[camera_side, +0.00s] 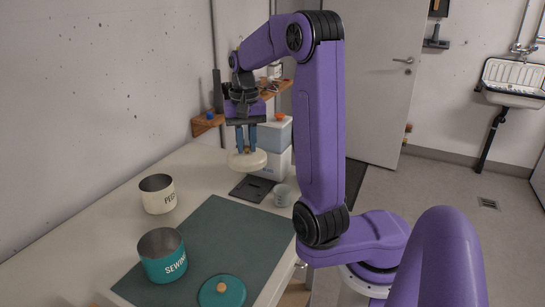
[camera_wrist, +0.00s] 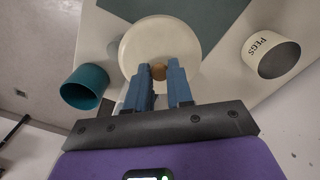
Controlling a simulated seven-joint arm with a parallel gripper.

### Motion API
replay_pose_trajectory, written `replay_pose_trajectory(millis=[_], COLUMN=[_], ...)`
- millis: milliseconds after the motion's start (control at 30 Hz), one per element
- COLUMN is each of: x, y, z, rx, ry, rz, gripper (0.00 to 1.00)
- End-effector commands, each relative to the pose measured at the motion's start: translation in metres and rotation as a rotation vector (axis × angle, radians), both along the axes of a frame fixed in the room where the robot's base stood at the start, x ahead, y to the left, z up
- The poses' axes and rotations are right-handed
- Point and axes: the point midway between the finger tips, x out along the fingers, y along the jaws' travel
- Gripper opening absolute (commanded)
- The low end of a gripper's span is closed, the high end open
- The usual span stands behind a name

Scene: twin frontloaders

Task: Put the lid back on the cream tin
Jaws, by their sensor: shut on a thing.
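The cream tin (camera_side: 157,200), lettered PEGS, stands open and upright on the table at the left in the side view. It also shows at the right of the wrist view (camera_wrist: 264,56). The round cream lid (camera_side: 240,162) hangs level in my gripper (camera_side: 246,150), above the table, behind and to the right of the tin. My gripper is shut on the lid's brown knob (camera_wrist: 158,72). In the wrist view the lid (camera_wrist: 155,38) lies beyond the fingers, clear of the tin, and the fingers hide part of its rim.
The open teal SEWING tin (camera_side: 165,268) stands on the green mat (camera_side: 225,235), near a teal lid (camera_side: 232,293). A small grey cup (camera_side: 282,196), a dark flat plate (camera_side: 250,190) and a pale blue and white box (camera_side: 275,135) are near my gripper. A wall bounds the left.

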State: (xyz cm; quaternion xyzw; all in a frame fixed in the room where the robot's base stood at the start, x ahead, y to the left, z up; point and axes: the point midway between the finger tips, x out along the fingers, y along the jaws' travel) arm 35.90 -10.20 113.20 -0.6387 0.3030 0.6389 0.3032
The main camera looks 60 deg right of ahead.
Motion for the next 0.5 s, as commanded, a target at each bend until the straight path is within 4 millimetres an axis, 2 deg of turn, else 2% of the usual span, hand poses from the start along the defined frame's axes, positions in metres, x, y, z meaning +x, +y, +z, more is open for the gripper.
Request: replay_pose_trajectory(millis=[33,233,500], x=[0.017,0.073,0.145], y=[-0.002,-0.004,0.008], z=[0.000,0.002,-0.003], rx=[0.000,0.001,0.000], ry=[0.000,0.001,0.000], rz=[0.043,0.207,0.430], gripper=[0.00,0.00,0.00])
